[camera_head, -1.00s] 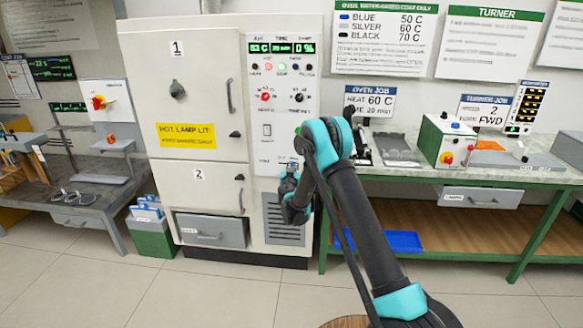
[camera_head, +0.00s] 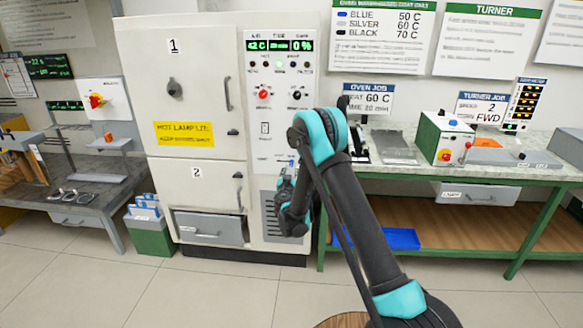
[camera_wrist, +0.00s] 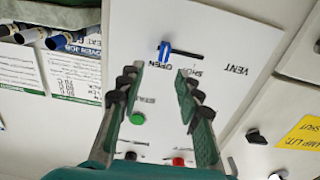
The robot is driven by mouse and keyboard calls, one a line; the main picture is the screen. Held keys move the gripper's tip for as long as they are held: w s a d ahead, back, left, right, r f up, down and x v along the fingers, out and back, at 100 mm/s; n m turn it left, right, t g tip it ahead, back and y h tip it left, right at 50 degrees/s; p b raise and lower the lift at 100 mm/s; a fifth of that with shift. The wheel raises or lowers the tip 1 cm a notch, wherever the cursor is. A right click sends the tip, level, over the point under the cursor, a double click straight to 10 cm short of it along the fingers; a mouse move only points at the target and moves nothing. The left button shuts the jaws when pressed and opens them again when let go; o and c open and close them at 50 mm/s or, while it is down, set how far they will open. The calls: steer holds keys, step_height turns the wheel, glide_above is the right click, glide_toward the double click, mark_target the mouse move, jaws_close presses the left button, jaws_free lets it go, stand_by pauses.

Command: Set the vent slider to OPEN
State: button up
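The vent slider has a blue knob (camera_wrist: 165,50) on a dark slot in the white oven panel (camera_wrist: 225,35). The knob is at the left end of the slot in the wrist view, beside the upside-down OPEN label; the SHUT label is further right. My gripper (camera_wrist: 163,72) is open, with two dark fingers spread apart. In the head view my gripper (camera_head: 287,195) is low before the oven's right panel, and my arm partly hides that area.
The wrist view also shows a green button (camera_wrist: 137,118) and a red knob (camera_wrist: 178,161) on the panel. The oven display (camera_head: 280,46) reads about 42 C and 0%. A green-framed bench (camera_head: 450,182) stands right of the oven.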

steer(key=s, duration=0.5)
steer(key=shift+a, duration=0.1)
steer(key=s+d+r+m+g+h, duration=0.1)
steer(key=s+d+r+g+h, duration=0.2)
steer(key=d, duration=0.7)
steer(key=s+d+r+m+g+h, duration=0.15)
steer(key=s+d+r, duration=0.35)
steer(key=d, duration=0.5)
steer(key=s+d+g, duration=0.4)
steer(key=s+d, duration=0.2)
steer(key=s, duration=0.2)
steer(key=s+f+n+g+y, duration=0.1)
steer(key=s+f+g+y, duration=0.1)
steer(key=s, duration=1.2)
steer(key=s+f+n+g+y, duration=0.2)
steer(key=s+f+g+y, duration=0.1)
steer(key=s, duration=1.2)
steer(key=shift+s+d+f, duration=0.25)
steer(key=shift+d+f, duration=0.2)
steer(key=shift+f, duration=0.05)
